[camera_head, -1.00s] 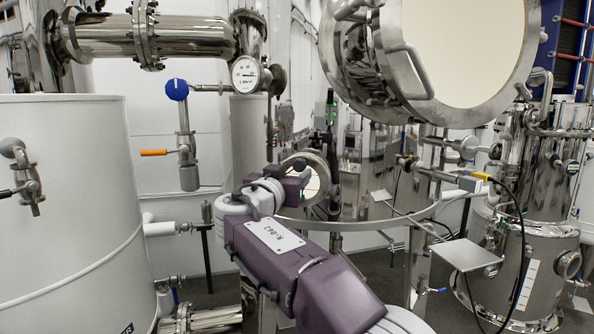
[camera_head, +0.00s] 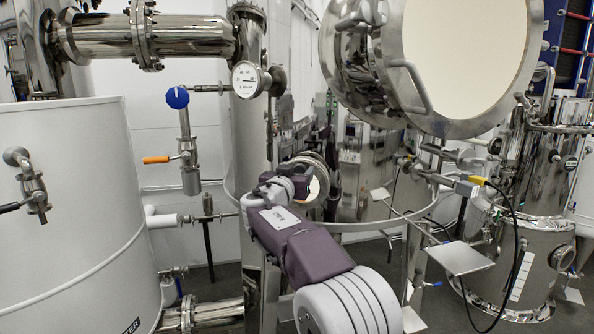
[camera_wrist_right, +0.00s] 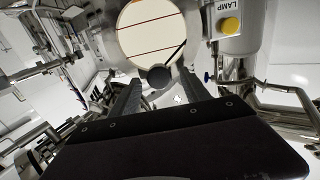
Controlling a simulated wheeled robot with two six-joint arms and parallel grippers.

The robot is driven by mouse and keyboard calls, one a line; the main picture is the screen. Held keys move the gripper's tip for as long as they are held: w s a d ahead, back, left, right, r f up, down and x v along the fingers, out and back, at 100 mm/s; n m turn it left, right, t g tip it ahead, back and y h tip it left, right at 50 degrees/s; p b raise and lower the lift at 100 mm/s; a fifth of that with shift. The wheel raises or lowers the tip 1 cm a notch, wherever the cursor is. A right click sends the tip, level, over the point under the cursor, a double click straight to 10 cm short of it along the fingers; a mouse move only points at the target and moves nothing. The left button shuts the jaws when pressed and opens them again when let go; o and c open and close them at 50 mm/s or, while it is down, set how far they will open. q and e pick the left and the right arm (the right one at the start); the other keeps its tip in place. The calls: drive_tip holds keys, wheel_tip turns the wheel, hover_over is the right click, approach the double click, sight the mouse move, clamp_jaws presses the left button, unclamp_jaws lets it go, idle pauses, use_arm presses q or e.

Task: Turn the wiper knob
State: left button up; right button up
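In the right wrist view, a dark round wiper knob (camera_wrist_right: 160,77) sits at the lower rim of a round sight glass (camera_wrist_right: 158,32). A thin dark wiper arm runs from it across the pale glass. My right gripper (camera_wrist_right: 162,90) is open and empty, its two dark fingers apart, with the knob showing between and just beyond their tips. In the head view, my right gripper (camera_head: 298,180) is in front of the sight glass (camera_head: 321,184) and partly covers it; the knob is hidden there. My left gripper is not in view.
A yellow button on a LAMP box (camera_wrist_right: 229,25) is right of the glass in the wrist view. In the head view, a white tank (camera_head: 70,210) stands left, a large round manway (camera_head: 470,60) hangs upper right, and a small metal plate (camera_head: 459,258) juts out lower right.

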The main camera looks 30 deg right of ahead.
clamp_jaws()
drive_tip(key=n+b, duration=0.2)
drive_tip(key=n, duration=0.1)
drive_tip(key=n+b, duration=0.2)
drive_tip(key=shift+f+n, duration=0.2)
drive_tip(key=shift+n, duration=0.2)
drive_tip(key=n+b, duration=0.1)
drive_tip(key=n, duration=0.1)
drive_tip(key=shift+a+n, duration=0.1)
drive_tip(key=shift+n, duration=0.3)
drive_tip(key=n, duration=0.2)
drive_tip(key=shift+n+b, duration=0.35)
drive_tip(key=shift+n, duration=0.05)
drive_tip(key=n, duration=0.3)
drive_tip(key=shift+n, duration=0.3)
drive_tip(key=shift+f+n+t, duration=0.1)
drive_tip(key=shift+n+t, duration=0.2)
drive_tip(key=shift+n, duration=3.5)
